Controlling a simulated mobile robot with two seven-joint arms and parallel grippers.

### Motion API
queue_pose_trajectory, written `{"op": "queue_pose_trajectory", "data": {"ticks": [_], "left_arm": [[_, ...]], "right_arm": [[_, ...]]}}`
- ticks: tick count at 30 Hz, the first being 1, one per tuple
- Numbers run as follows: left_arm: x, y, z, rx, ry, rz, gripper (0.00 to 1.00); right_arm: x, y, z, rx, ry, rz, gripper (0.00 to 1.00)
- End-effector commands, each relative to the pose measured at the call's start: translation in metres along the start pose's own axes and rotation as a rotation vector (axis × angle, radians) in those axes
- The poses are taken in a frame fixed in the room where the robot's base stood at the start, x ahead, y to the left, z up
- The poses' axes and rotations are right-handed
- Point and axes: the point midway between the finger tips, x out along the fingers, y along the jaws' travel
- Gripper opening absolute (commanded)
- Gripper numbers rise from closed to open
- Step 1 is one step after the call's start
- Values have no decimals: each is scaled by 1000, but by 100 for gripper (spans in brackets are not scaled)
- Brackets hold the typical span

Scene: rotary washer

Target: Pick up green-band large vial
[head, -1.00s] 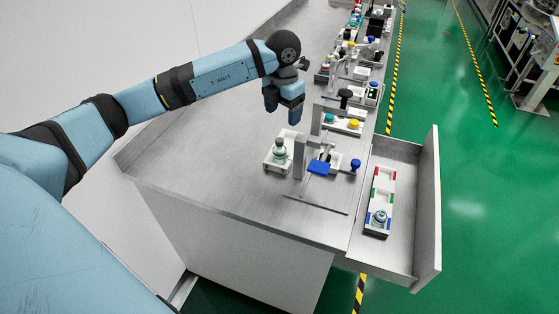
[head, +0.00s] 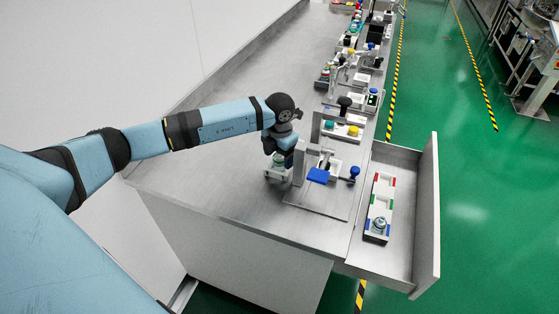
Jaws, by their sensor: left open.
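The vial's top is covered by the gripper. Another vial (head: 380,224) stands in the blue-marked end of a white rack (head: 368,225) inside the open drawer. My right gripper is not in view.
The washer fixture (head: 318,175) with a blue pad and blue knob stands close to the right of my left gripper. A panel with green and yellow buttons (head: 341,128) is behind it. The open drawer (head: 407,250) juts out at right. The bench's left part is clear.

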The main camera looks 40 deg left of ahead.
Motion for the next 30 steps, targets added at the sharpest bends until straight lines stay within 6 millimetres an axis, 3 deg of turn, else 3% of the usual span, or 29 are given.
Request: {"op": "queue_pose_trajectory", "data": {"ticks": [8,12,15,30], "left_arm": [[6,0,0,-1,0,0,70],[6,0,0,-1,0,0,37],[6,0,0,0,0,0,19],[-2,0,1,0,-3,0,18]], "right_arm": [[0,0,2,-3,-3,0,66],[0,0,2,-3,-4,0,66],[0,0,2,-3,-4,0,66],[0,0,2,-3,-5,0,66]]}}
